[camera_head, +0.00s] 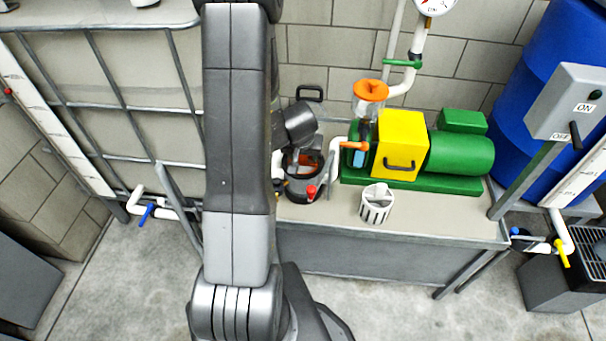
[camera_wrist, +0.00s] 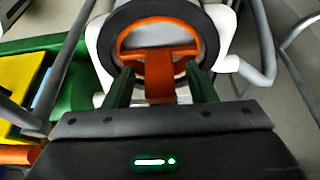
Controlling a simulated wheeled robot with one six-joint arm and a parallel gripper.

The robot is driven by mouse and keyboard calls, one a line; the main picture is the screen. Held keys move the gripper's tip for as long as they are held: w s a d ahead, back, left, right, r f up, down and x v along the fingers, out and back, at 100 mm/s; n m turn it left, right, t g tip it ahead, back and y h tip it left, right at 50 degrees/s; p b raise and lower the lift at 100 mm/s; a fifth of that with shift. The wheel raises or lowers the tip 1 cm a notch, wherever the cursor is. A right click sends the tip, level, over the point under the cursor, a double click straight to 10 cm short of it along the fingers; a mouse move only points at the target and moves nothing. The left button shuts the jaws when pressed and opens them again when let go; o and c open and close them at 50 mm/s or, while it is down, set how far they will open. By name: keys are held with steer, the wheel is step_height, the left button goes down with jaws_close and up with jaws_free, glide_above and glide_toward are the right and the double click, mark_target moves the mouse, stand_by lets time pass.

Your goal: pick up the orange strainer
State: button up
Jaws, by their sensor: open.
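The orange strainer (camera_wrist: 158,42) shows in the wrist view as an orange ring with a broad crossbar, inside the round dark rim of a filter housing (camera_wrist: 205,30). In the head view the dark housing (camera_head: 297,188) stands on the bench, left of the pump, with a little orange (camera_head: 306,158) visible at its top. My gripper (camera_wrist: 158,76) is open, its two fingers on either side of the strainer's orange bar. I cannot tell whether they touch it. My wrist partly hides the strainer in the head view.
A white slotted basket (camera_head: 375,206) stands on the bench (camera_head: 440,225), right of the housing. The green pump (camera_head: 460,154) with its yellow cover (camera_head: 401,140) and orange-topped funnel (camera_head: 370,90) is behind it. White pipes and a red-knobbed valve (camera_head: 311,191) sit close to the housing.

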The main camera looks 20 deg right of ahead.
jaws_close()
steer(key=shift+r, duration=0.1)
